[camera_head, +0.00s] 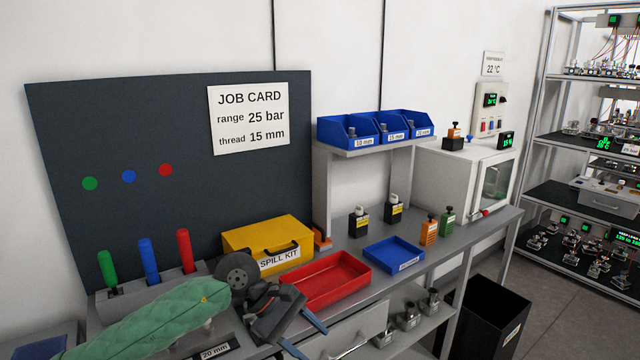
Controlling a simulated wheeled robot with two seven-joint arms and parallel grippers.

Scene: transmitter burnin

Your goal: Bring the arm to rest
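My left arm, in a green quilted sleeve, reaches in from the lower left over the front of the bench. My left gripper (308,336) is at its end, in front of the red tray (325,280). Its two blue-grey fingers are spread apart with nothing visible between them. My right gripper is not in view.
A yellow spill kit box (268,246) stands behind the arm. A rack (118,300) holds green, blue and red handles. A black bin (488,318) stands on the floor.

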